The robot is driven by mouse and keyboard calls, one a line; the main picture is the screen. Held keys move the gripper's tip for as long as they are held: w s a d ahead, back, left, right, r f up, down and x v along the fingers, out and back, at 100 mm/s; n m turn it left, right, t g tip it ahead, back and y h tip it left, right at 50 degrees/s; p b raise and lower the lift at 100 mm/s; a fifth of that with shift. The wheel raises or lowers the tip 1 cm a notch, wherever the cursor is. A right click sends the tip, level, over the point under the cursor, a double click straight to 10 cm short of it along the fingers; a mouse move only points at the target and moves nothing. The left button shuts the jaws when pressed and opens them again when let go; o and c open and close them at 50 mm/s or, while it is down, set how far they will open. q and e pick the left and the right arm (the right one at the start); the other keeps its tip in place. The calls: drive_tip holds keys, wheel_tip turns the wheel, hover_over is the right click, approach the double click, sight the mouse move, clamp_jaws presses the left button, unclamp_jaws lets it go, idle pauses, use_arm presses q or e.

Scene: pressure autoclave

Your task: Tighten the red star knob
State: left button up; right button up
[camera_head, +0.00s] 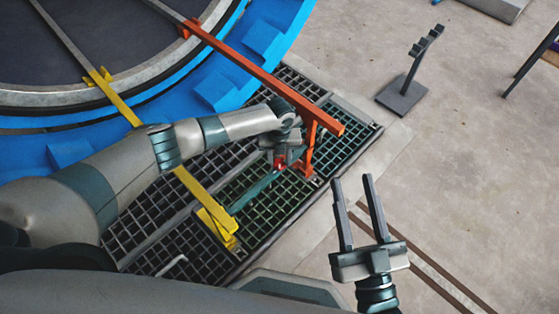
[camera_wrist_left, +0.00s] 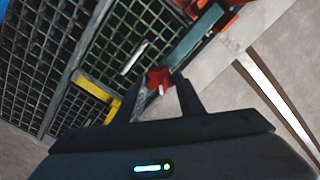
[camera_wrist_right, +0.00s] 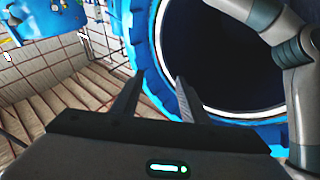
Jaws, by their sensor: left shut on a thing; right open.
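The red star knob (camera_wrist_left: 158,78) sits between the fingers of my left gripper (camera_wrist_left: 163,92) in the left wrist view. In the head view a small part of the knob (camera_head: 280,165) shows at the left gripper (camera_head: 285,158), beside the orange bar's lower bracket and a teal bar. My left gripper is shut on the knob; its wrist partly hides it in the head view. My right gripper (camera_head: 358,212) is open and empty, held out over the floor to the right. Its parted fingers (camera_wrist_right: 152,98) also show in the right wrist view, with nothing between them.
The orange bar (camera_head: 265,78) and yellow bar (camera_head: 205,198) reach out from the blue autoclave rim (camera_head: 212,60) near my left arm. Dark floor grating (camera_head: 275,205) lies below. A dark stand (camera_head: 402,92) stands at the upper right. The floor right of the grating is mostly clear.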

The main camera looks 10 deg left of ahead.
sight(279, 163)
use_arm(q)
drive_tip(key=m+b, duration=0.1)
drive_tip(key=m, duration=0.4)
drive_tip(key=shift+m, duration=0.3)
drive_tip(key=shift+m+b, duration=0.75)
drive_tip(key=shift+m, duration=1.35)
use_arm(e)
wheel_tip(279, 163, up, 7)
drive_tip(key=s+d+t+y, duration=0.1)
drive_tip(key=s+t, duration=0.1)
drive_tip(key=t, duration=0.2)
drive_tip(key=shift+d+t, duration=0.4)
use_arm(q)
drive_tip(key=o, duration=1.1)
use_arm(e)
drive_tip(key=shift+r, duration=0.1)
use_arm(q)
drive_tip(key=shift+r, duration=0.45)
wheel_tip(279, 163, up, 5)
drive_tip(key=shift+r+p, duration=0.1)
drive_tip(key=shift+p, duration=0.8)
drive_tip(key=shift+r+p, duration=1.15)
drive_tip(key=shift+r, duration=4.5)
use_arm(e)
drive_tip(key=w+a+f+g+h, duration=0.1)
drive_tip(key=w+f+g+h, duration=0.1)
drive_tip(key=f+g, duration=0.5)
drive_tip(key=shift+w+a+f+g, duration=0.25)
drive_tip(key=shift+w+f, duration=0.45)
drive_tip(key=shift+f, duration=1.7)
